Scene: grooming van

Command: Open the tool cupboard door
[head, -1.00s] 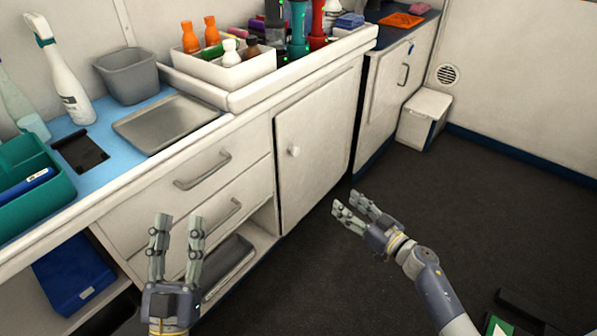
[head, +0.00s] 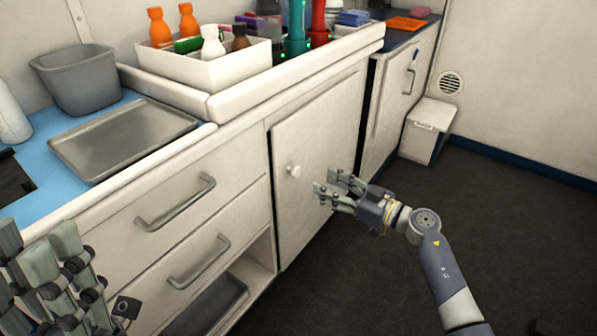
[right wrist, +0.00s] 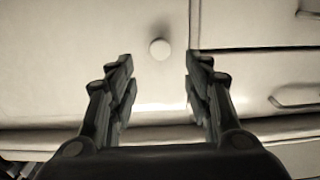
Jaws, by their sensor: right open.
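The white cupboard door (head: 318,150) is shut, below the raised counter in the head view. It has a small round white knob (head: 294,171) near its upper left edge. My right gripper (head: 331,189) is open and empty, in front of the door, a little right of and below the knob in the picture. In the right wrist view the knob (right wrist: 160,48) shows ahead, between and beyond the two open fingers (right wrist: 158,82), not touched. My left gripper (head: 45,262) is at the lower left, partly cut off by the frame; its opening is unclear.
Drawers with bar handles (head: 177,202) are left of the door, with an open shelf below. Further right are another cupboard door (head: 402,92) with a bar handle and a white bin (head: 428,130). The dark floor (head: 400,260) in front is clear.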

